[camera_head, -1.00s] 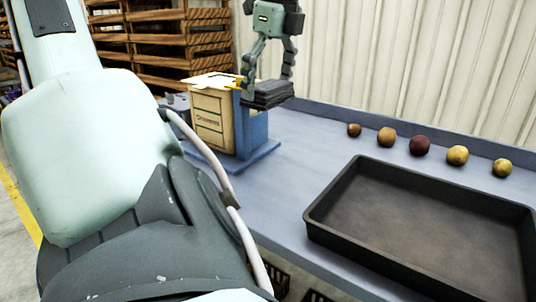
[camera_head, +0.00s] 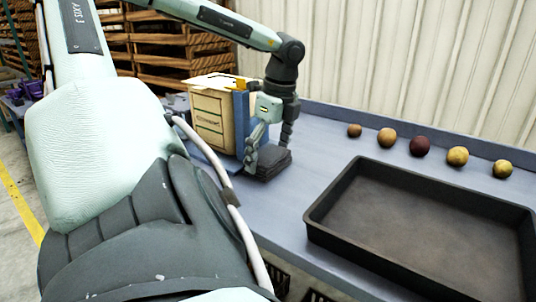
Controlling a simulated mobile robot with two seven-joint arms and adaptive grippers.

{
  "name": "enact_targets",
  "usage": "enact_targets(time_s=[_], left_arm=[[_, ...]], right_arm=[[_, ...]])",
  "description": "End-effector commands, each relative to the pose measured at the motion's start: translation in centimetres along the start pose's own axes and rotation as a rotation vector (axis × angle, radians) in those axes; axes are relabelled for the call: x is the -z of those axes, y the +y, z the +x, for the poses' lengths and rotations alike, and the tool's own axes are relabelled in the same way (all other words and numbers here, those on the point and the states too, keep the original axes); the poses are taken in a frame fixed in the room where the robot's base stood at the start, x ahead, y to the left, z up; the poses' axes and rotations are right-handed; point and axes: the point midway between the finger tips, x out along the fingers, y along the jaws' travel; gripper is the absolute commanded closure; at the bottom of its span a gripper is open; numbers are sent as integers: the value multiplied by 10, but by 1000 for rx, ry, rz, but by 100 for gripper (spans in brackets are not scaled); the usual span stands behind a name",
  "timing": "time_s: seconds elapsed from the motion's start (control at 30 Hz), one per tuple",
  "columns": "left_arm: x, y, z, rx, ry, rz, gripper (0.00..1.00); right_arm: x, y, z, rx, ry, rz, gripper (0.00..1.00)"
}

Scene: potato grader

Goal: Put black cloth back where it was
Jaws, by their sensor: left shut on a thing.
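The black cloth (camera_head: 271,163) is a folded dark pad in the head view, just right of the wooden box and its blue stand. My left gripper (camera_head: 268,151) points down and is shut on the cloth, with its fingers at the cloth's left and far sides. The cloth is low, at or just above the blue-grey bench top (camera_head: 312,146); I cannot tell if it touches. My right gripper is not in view.
The wooden box (camera_head: 212,118) stands close to the left of the cloth. A large black tray (camera_head: 330,196) lies to the right. Several potatoes (camera_head: 420,146) stand in a row behind it. The bench between cloth and tray is bare. Wooden shelving (camera_head: 150,65) stands behind at left.

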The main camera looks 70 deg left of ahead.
Motion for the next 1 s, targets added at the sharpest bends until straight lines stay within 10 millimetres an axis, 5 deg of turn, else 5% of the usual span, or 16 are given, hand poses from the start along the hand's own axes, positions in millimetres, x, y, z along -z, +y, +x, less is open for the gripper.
enact_targets(time_s=[0.33,0.37,0.4,0.83,1.0], left_arm=[[0,0,2,1,-1,-1,42],[0,0,1,0,-1,-1,3],[0,0,1,0,-1,-1,0],[-1,0,-4,1,0,-1,0],[-1,-1,-33,4,-2,-3,0]], right_arm=[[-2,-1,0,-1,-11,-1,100],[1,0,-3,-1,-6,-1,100],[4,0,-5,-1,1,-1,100],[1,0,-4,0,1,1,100],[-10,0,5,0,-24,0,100]])
